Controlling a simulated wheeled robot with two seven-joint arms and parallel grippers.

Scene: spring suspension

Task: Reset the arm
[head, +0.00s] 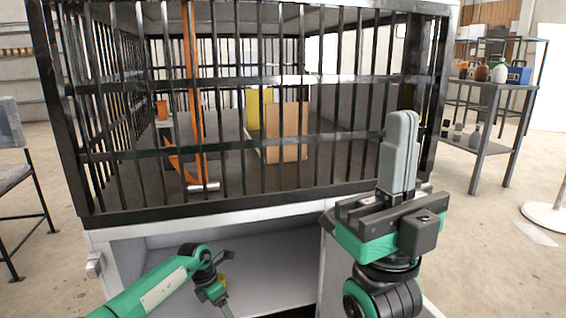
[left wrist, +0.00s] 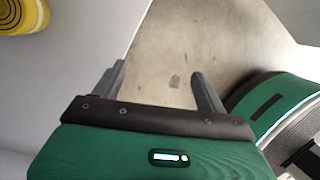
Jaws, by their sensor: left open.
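My left arm (head: 155,290) reaches in from the lower left, its hand low in front of the cabinet's open lower compartment. In the left wrist view the two grey fingers of my left gripper (left wrist: 160,82) stand apart with only floor showing between them. My right gripper (head: 400,140) is raised, pointing up, in front of the cage's right part. Its grey fingers are together near the middle of the hand, with nothing visible between them.
A black barred cage (head: 240,145) stands on a white cabinet (head: 125,245) with an open lower compartment (head: 270,262). A yellow thing with a pale band (left wrist: 20,15) lies near the left hand. A shelf (head: 490,110) holding items stands right, a chair (head: 20,165) left.

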